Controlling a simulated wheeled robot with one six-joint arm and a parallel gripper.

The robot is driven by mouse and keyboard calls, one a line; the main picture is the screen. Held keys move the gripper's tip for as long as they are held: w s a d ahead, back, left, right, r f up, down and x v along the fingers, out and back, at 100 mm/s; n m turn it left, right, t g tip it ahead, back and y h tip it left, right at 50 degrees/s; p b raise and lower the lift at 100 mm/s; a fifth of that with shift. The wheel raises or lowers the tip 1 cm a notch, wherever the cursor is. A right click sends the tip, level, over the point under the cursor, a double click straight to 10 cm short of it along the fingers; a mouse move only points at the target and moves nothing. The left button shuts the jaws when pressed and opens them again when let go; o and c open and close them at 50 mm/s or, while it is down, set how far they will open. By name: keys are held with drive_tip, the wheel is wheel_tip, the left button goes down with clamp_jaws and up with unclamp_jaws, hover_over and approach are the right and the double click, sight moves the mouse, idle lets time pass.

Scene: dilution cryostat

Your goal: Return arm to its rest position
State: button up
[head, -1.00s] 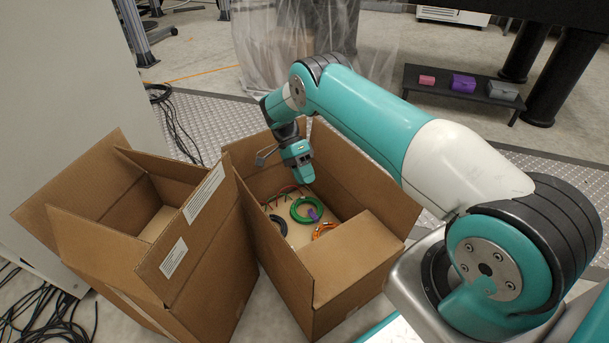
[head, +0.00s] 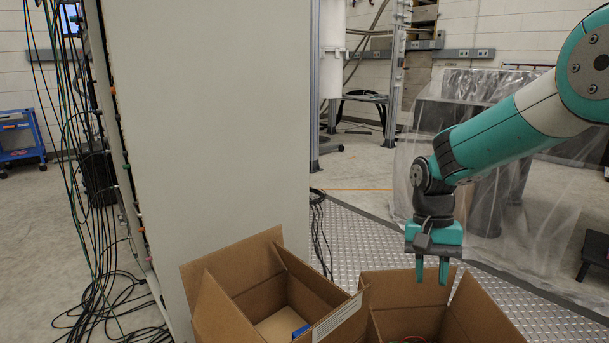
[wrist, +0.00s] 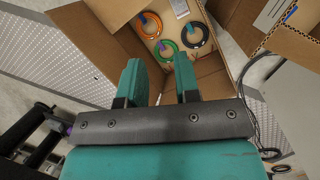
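My gripper (head: 432,270) is above the right-hand cardboard box (head: 375,290) in the head view, fingers pointing down. The fingers are apart with nothing between them. In the wrist view my gripper (wrist: 160,85) is over the edge of the same box. Inside that box lie an orange cable coil (wrist: 148,27), a green cable coil (wrist: 162,54) and a dark cable coil (wrist: 204,44). In the head view most of the box's inside is cut off by the frame's lower edge. My arm reaches in from the upper right.
A second open box (head: 232,290) stands to the left, with a small blue thing (head: 300,330) in it. A tall grey cabinet (head: 210,140) stands behind it, with hanging cables (head: 85,215) at its left. Plastic sheeting (head: 490,200) hangs over something dark behind my arm.

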drive_tip(key=s+a+r+n+t+y, duration=0.1)
drive_tip(key=s+a+r+n, duration=0.25)
drive_tip(key=s, duration=0.45)
drive_tip(key=s+a+r+n+t+y, duration=0.1)
drive_tip(key=s+a+r+n+y, duration=0.2)
drive_tip(key=s, duration=0.6)
drive_tip(key=s+a+r+n+t, duration=0.1)
drive_tip(key=s+a+r+n, duration=0.15)
drive_tip(key=s+n, duration=0.4)
wheel_tip(320, 180, up, 33)
drive_tip(key=m+p, duration=0.1)
drive_tip(key=p, duration=3.1)
drive_tip(key=shift+s+d, duration=0.3)
drive_tip(key=shift+s, duration=0.15)
drive_tip(key=shift+f, duration=0.1)
